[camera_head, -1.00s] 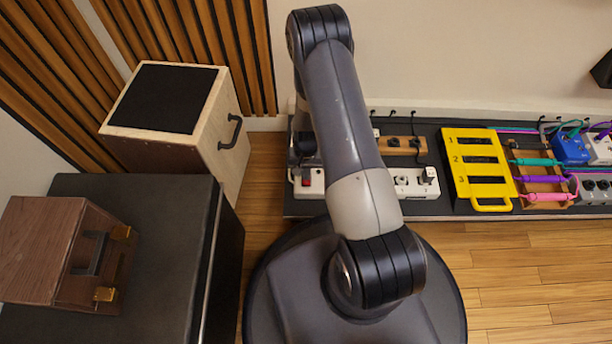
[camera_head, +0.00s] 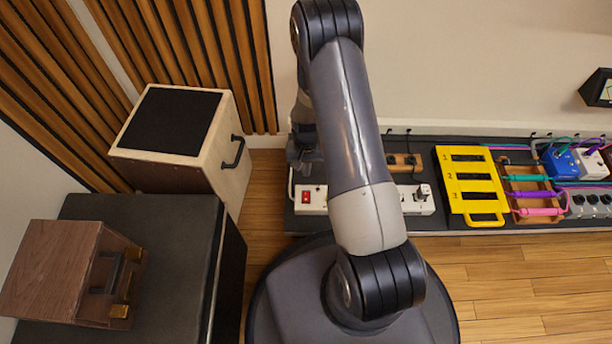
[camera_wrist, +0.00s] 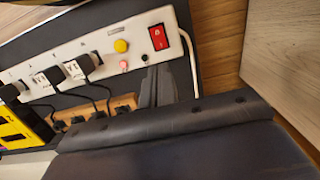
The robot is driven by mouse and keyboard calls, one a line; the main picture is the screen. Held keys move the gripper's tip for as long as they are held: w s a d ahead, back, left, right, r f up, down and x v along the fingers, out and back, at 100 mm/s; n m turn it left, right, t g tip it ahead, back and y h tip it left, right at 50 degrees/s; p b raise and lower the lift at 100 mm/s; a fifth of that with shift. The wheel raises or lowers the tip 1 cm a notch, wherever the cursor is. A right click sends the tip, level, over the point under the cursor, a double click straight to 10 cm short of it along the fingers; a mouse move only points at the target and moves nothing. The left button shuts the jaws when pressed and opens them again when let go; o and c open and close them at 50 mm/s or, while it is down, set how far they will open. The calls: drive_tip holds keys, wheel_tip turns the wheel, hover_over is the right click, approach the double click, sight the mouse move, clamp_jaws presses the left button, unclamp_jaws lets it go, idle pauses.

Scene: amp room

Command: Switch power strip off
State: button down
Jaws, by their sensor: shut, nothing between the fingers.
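The white power strip (camera_head: 311,199) lies on the black board, its middle hidden behind my arm. Its red rocker switch (camera_head: 306,197) is at the left end; which way it is tipped I cannot tell. In the wrist view, the strip (camera_wrist: 101,58) runs diagonally, with the red switch (camera_wrist: 158,37) near its right end and a yellow round button (camera_wrist: 121,46) beside it. Black plugs sit in some sockets. My gripper (camera_head: 306,170) is shut and empty, just behind the switch end in the head view. Its grey fingers (camera_wrist: 161,88) show beside the strip in the wrist view, apart from the switch.
A yellow numbered bracket (camera_head: 470,187), a wooden rack of coloured cables (camera_head: 527,187) and a blue adapter (camera_head: 561,165) are to the right. A wooden box with a black top (camera_head: 171,122) and a dark cabinet (camera_head: 170,215) bearing a brown case (camera_head: 62,272) stand left.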

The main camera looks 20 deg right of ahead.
sight(307, 199)
wheel_tip(307, 199, up, 3)
drive_tip(key=shift+w+f, duration=0.1)
drive_tip(key=shift+f, duration=0.05)
drive_tip(key=shift+p, duration=0.35)
drive_tip(key=shift+s+p, duration=0.8)
drive_tip(key=shift+p, duration=0.15)
drive_tip(key=f+b, duration=0.1)
drive_tip(key=f, duration=0.3)
drive_tip(key=s+f+b, duration=0.1)
drive_tip(key=f+b, duration=0.1)
drive_tip(key=f, duration=0.3)
drive_tip(key=f+b, duration=0.2)
drive_tip(key=f, duration=0.2)
drive_tip(key=shift+s+a+f, duration=0.25)
drive_tip(key=shift+a+f, duration=0.05)
drive_tip(key=shift+a, duration=0.05)
